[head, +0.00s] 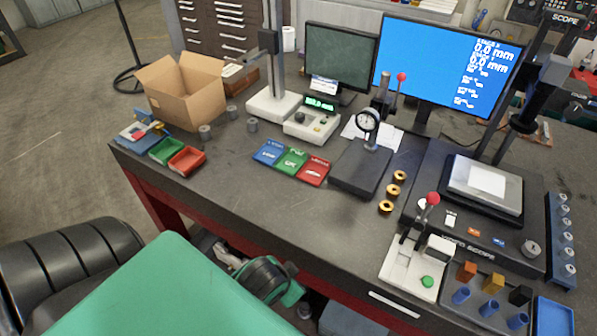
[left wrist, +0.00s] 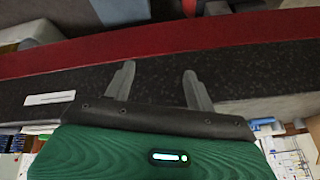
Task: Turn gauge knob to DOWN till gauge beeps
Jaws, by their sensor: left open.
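The gauge is a pale box with a green lit display (head: 320,103) at the back middle of the bench, beside a tall column on a white base (head: 272,107). Small knobs show on its front face, including a dark one (head: 300,117); their markings are too small to read. My left gripper is low, in front of and below the bench edge, far from the gauge. Its two grey fingers (left wrist: 158,82) are apart and empty in the left wrist view. My right gripper is not in view.
A dial gauge (head: 367,121) on a stand is right of the display box. Blue, green and red trays (head: 291,161) lie before it. An open carton (head: 184,90) stands left. A lever press (head: 413,262) and a scope (head: 487,187) fill the right. Bare bench (head: 225,172) lies left of the trays.

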